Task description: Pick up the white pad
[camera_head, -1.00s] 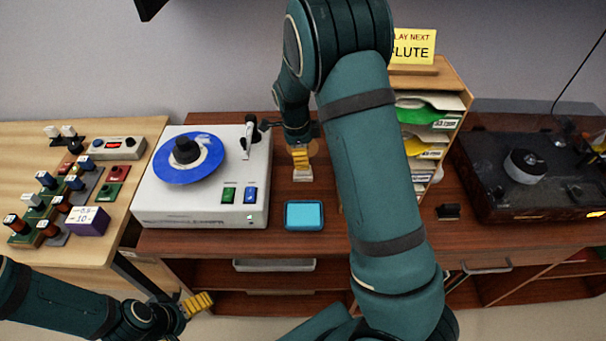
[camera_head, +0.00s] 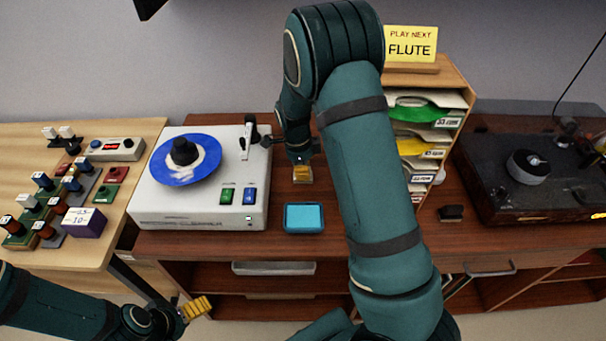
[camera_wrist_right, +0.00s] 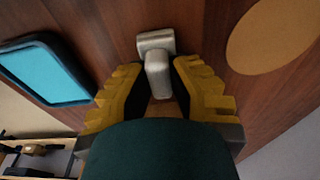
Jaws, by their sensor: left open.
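The white pad (camera_wrist_right: 155,42) lies on the dark wooden top in the right wrist view, with a raised block-like grip pointing at the camera. My right gripper (camera_wrist_right: 158,85) has its yellow fingers on either side of this grip, very close to it; whether they press on it I cannot tell. In the head view my right gripper (camera_head: 302,174) points down at the top between the record machine and the blue tray, and hides most of the pad. My left gripper (camera_head: 196,308) is open and empty at the lower left, away from the furniture.
A blue tray (camera_head: 304,204) lies just in front of my right gripper. The white record machine (camera_head: 205,222) with a blue disc stands to its left. A sleeve rack (camera_head: 452,110) stands to the right behind my arm, with a dark turntable (camera_head: 490,205) further right.

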